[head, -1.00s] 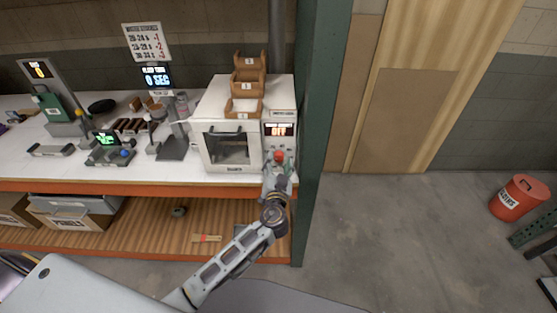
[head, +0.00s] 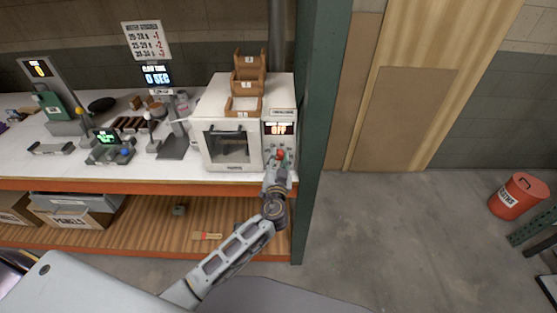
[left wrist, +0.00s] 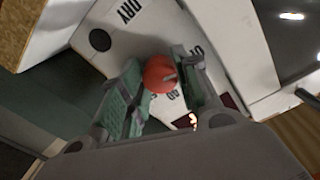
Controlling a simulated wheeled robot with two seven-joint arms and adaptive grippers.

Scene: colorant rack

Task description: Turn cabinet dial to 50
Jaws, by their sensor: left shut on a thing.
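The white drying cabinet (head: 216,104) stands at the right end of the bench, with a windowed door and a control panel on its right side. A small display (head: 279,128) on the panel appears to read OFF. The red dial (head: 281,154) is below the display. My left gripper (head: 279,161) is at the dial. In the left wrist view the round red dial (left wrist: 160,73) sits between the green finger pads of my left gripper (left wrist: 162,84), which is shut on it. Printed marks around the dial are partly hidden by the fingers. My right gripper is not in view.
Brown wooden trays (head: 246,86) are stacked on the cabinet. A green post (head: 317,120) rises close to the right of the panel. Scales and small items stand on the bench to the left. The floor right of the post is clear up to a red bin (head: 519,196).

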